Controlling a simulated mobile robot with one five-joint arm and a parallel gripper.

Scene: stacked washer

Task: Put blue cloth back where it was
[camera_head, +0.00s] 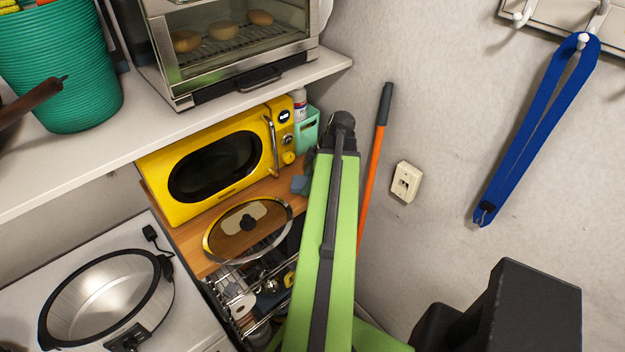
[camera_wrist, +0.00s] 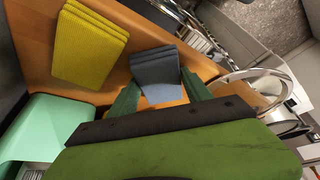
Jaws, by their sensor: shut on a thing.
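The blue cloth (camera_wrist: 156,68) is a grey-blue folded piece in the wrist view, between the green fingers of my gripper (camera_wrist: 162,90). My gripper is shut on it. The cloth is over the wooden shelf (camera_wrist: 110,14); I cannot tell whether it touches the wood. In the head view a small part of the blue cloth (camera_head: 299,185) shows left of my arm, near the right end of the microwave. My fingers are mostly hidden there. A yellow folded cloth stack (camera_wrist: 90,43) lies on the shelf to the left of the blue cloth in the wrist view.
A mint-green container (camera_wrist: 45,125) is at the lower left of the wrist view. The yellow microwave (camera_head: 215,165) and a glass lid (camera_head: 245,229) are left of my arm. A dish rack (camera_head: 240,290) is below. A wall and an orange-handled pole (camera_head: 372,170) are right.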

